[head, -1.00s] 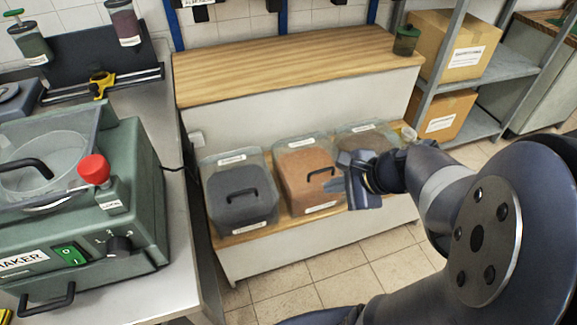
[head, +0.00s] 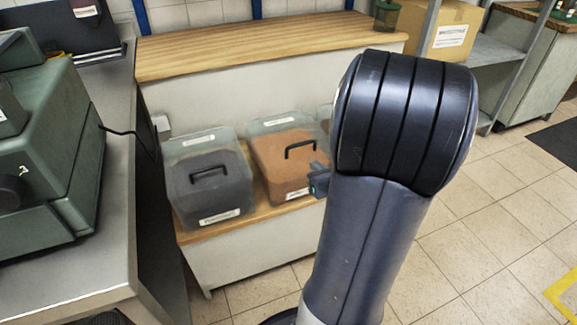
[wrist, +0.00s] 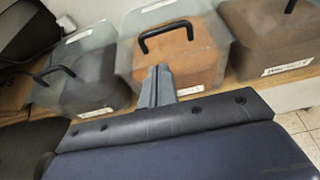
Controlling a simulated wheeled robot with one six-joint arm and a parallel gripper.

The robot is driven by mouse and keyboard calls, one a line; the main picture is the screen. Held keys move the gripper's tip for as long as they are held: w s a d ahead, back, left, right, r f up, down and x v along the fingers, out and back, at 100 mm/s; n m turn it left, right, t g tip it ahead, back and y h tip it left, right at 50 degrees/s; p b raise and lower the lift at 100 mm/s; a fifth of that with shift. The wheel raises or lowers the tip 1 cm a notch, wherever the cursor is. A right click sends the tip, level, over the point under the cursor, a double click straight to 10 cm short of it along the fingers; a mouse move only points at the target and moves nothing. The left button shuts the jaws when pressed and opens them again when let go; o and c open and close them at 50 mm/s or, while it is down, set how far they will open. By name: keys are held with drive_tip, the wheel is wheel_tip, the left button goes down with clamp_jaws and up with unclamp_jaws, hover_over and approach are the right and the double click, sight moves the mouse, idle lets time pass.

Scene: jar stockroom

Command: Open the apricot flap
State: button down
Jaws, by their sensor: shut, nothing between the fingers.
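The orange-filled bin (head: 275,162), whose flap has a black handle (head: 300,149), stands in the middle of the row; its orange suggests apricot, but its label is too small to read. Its flap looks shut. In the wrist view the orange bin (wrist: 195,68) and its handle (wrist: 166,36) lie just beyond my gripper (wrist: 158,70). The fingers are together and empty, pointing at the bin's front below the handle. In the head view my gripper (head: 318,180) is at the bin's right front edge, partly hidden by my arm. I cannot tell whether it touches.
A dark-filled bin (head: 210,188) stands to the left, with its own handle. A brown-filled bin (wrist: 270,45) stands to the right, mostly hidden by my arm in the head view. A wooden shelf (head: 250,45) runs above and behind. A counter (head: 100,170) bounds the left; floor is free to the right.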

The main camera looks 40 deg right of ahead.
drive_tip(key=b+x, duration=0.2)
drive_tip(key=x, duration=0.8)
drive_tip(key=shift+b, duration=0.3)
drive_tip(key=shift+r, duration=0.15)
